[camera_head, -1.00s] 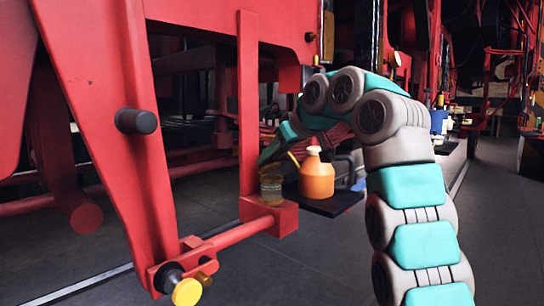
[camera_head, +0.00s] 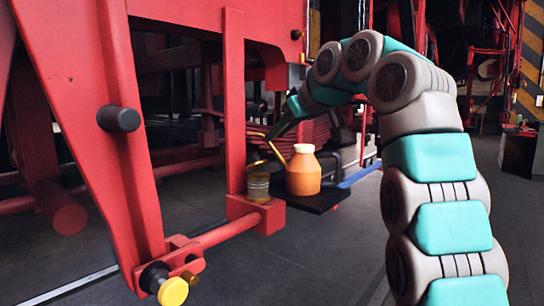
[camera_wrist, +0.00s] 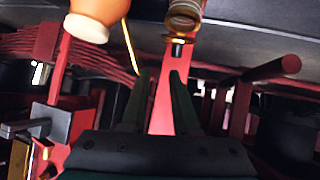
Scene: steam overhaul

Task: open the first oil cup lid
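A small brass-and-glass oil cup (camera_head: 258,187) stands upright on a red block at the foot of a red post. It also shows at the top of the wrist view (camera_wrist: 184,18), with a brass ring at its near end; I cannot tell how its lid stands. My gripper (camera_head: 282,130) is above and slightly right of the cup, apart from it. In the wrist view its two dark fingers (camera_wrist: 158,85) are spread with nothing between them; the red post shows beyond the gap.
An orange oil can (camera_head: 303,175) with a pale cap and thin brass spout (camera_head: 275,150) stands on a dark shelf (camera_head: 328,199) right beside the cup. The spout reaches up close to my gripper. A red rod (camera_head: 225,233) runs below. Floor at lower centre is clear.

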